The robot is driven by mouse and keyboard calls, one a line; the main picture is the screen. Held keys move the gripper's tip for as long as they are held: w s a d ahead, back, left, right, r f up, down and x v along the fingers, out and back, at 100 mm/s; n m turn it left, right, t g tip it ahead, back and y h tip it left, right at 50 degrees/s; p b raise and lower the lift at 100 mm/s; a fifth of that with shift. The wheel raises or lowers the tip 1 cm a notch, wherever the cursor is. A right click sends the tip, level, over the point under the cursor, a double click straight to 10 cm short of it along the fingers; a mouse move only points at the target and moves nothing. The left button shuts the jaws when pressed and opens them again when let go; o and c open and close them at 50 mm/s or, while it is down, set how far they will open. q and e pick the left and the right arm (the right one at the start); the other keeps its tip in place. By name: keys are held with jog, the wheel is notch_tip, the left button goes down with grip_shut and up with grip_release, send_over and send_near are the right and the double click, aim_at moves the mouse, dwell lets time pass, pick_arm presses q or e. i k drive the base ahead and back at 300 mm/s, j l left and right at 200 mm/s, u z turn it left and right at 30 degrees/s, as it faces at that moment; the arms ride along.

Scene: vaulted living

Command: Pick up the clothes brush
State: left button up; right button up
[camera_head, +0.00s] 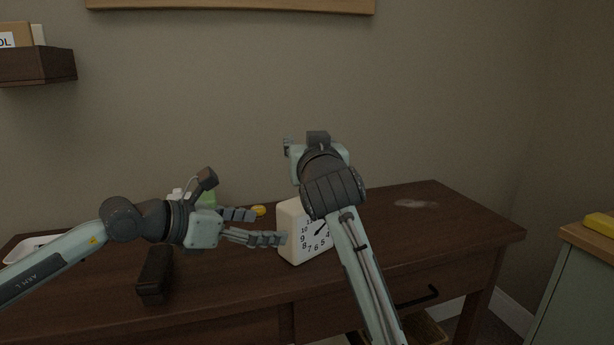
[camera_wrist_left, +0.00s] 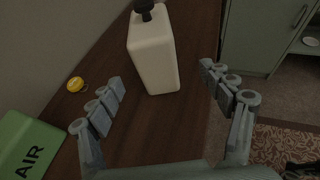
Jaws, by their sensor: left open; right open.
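A dark brown block-shaped object (camera_head: 154,272), which looks like the clothes brush, lies on the left part of the wooden desk (camera_head: 215,290) in the head view. It is not seen in the left wrist view. My left gripper (camera_head: 270,227) is open and empty, to the right of and beyond the brush, with its fingers pointing right at the cream clock (camera_head: 292,222). In the left wrist view the open fingers (camera_wrist_left: 160,80) frame a cream box (camera_wrist_left: 153,55), apparently the clock.
A green box (camera_wrist_left: 28,145) and a small yellow object (camera_wrist_left: 75,84) stand near the wall. A white tray (camera_head: 22,250) is at the desk's left end. A green cabinet (camera_head: 575,290) with a yellow item (camera_head: 600,222) stands at right.

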aim_at(152, 285)
jog(key=k+l, duration=0.15)
jog(key=k, duration=0.55)
jog(key=k+l, duration=0.1)
jog(key=k, duration=0.65)
